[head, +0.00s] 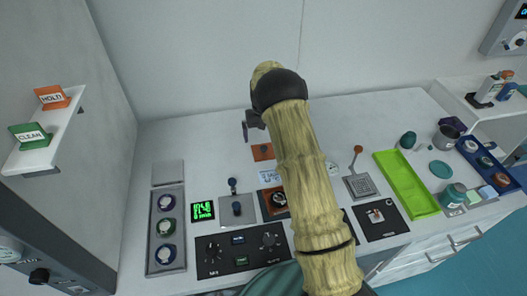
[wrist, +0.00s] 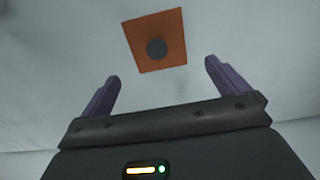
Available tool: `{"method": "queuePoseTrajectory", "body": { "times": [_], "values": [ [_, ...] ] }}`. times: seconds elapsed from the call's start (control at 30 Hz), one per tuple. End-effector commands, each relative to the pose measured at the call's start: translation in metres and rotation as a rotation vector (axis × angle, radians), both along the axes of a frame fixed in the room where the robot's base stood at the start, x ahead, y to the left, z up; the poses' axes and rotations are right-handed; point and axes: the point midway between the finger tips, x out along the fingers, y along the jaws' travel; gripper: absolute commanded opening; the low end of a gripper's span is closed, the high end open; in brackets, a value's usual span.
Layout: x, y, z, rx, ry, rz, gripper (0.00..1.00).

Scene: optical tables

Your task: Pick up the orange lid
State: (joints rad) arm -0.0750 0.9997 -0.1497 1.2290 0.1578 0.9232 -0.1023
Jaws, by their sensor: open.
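The orange lid (wrist: 143,31) is a flat square plate with a dark round knob (wrist: 156,48) at its centre, seen in the wrist view on a pale surface. In the head view the orange square (head: 263,152) lies on the white table, just left of my arm. My gripper (wrist: 160,78) is open and empty in the wrist view, its two purple fingers spread apart, with the lid beyond the fingertips and not touching them. In the head view one part of my gripper (head: 248,124) shows above the lid; my arm hides the rest.
Near the lid are a printed card (head: 269,176), a dark panel with an orange insert (head: 275,204), and a black control box (head: 240,253). A tray of round pieces (head: 178,187) is at left, a green tray (head: 425,211) at right. The table behind the lid is clear.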

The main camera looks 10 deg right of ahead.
Motion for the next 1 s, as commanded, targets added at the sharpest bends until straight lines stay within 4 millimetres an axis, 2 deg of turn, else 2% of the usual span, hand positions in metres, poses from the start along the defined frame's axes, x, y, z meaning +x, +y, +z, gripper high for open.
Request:
{"method": "queuePoseTrajectory", "body": {
  "times": [0.27,0.43,0.97,1.0],
  "values": [
    [-0.012,0.0,-0.03,0.0,0.007,-0.001,1.0],
    [-0.01,0.0,-0.049,0.0,0.002,0.0,1.0],
    [-0.01,0.0,-0.051,0.0,0.001,0.0,1.0],
    [-0.01,0.0,-0.051,0.0,0.001,0.0,0.94]
  ]
}}
